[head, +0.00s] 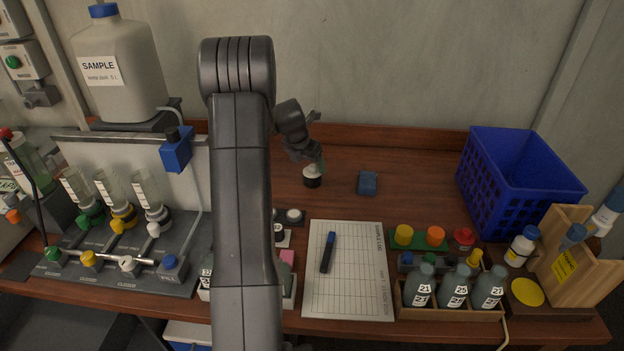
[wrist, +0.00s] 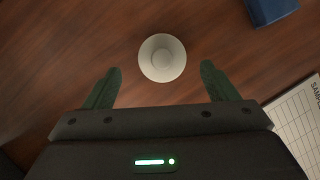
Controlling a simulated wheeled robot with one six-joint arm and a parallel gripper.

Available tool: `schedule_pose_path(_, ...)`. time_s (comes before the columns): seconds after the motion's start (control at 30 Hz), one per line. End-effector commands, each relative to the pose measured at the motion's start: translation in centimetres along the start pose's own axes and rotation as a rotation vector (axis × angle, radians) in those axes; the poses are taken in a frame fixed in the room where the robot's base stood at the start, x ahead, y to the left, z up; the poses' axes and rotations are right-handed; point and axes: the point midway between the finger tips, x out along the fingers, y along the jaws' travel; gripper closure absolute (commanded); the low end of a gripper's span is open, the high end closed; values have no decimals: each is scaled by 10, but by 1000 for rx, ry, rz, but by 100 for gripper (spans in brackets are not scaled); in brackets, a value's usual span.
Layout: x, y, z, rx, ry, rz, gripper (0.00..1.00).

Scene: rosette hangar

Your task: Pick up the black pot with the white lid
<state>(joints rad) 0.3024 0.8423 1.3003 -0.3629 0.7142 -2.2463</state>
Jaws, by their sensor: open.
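The black pot with the white lid (head: 312,182) stands upright on the wooden bench, left of a small blue block. In the wrist view its round white lid (wrist: 162,58) is seen from above, between and slightly beyond my fingertips. My gripper (head: 318,163) is just above the pot in the head view and partly covers its lid. The wrist view shows my gripper (wrist: 161,74) with its two green fingers wide apart, one to each side of the lid, with clear gaps. Nothing is held. The pot's dark body is hidden under the lid in the wrist view.
The blue block (head: 367,183) lies right of the pot. A blue crate (head: 514,180) stands at the back right. A paper sheet (head: 348,285) with a marker (head: 328,252) lies in front. Racked bottles (head: 455,290) stand front right. Bare wood surrounds the pot.

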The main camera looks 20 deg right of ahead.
Motion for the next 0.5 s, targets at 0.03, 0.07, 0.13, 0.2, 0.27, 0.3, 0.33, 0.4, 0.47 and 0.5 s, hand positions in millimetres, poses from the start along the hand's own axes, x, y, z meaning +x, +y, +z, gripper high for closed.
schedule_pose_path(0.03, 5, 0, 0, 0, 1, -1, 20)
schedule_pose_path(0.07, 6, 0, 0, 0, 1, -1, 20)
schedule_pose_path(0.13, 9, 0, 0, 0, 0, -1, 20)
schedule_pose_path(0.2, 13, -1, 0, 0, 0, -1, 20)
schedule_pose_path(0.27, 20, -1, 0, -1, 2, -2, 20)
schedule_pose_path(0.3, 25, -2, 0, 0, 2, -3, 20)
schedule_pose_path(0.33, 29, -2, 0, 0, 3, -3, 20)
schedule_pose_path(0.4, 39, -2, -1, 1, 3, -2, 20)
schedule_pose_path(0.47, 48, -2, -1, 1, 3, -2, 20)
schedule_pose_path(0.5, 52, -2, -1, 1, 2, -2, 20)
